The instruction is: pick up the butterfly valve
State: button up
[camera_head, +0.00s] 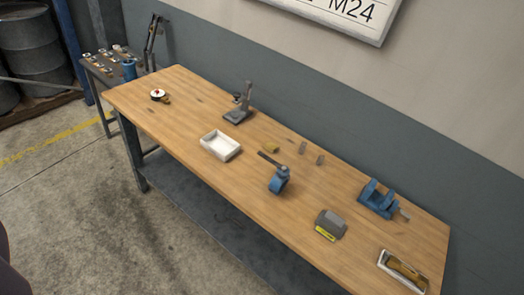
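The butterfly valve (278,182) is near the middle of the wooden workbench. It has a blue round body and a dark grey lever handle that reaches up and to the left. It looks upright on the bench top, with nothing touching it that I can see. My gripper is not in view.
On the workbench (180,120) are a white tray (220,145) and a grey stand (239,108) to the left. A grey box (331,224), a blue vise (378,198) and a white box (402,270) are to the right. Small grey pieces (320,160) stand behind the valve.

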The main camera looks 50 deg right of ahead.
aim_at(277, 180)
jog(key=i+j+z, duration=0.2)
jog(key=i, duration=0.8)
jog(key=i+z, duration=0.2)
jog(key=z, duration=0.2)
jog(key=i+z, duration=0.25)
jog(key=z, duration=0.15)
jog(key=i+z, duration=0.2)
jog(key=z, duration=0.25)
jog(key=i+z, duration=0.2)
jog(key=z, duration=0.2)
jog(key=i+z, duration=0.2)
jog(key=z, duration=0.25)
jog(key=i+j+z, duration=0.15)
jog(key=z, duration=0.25)
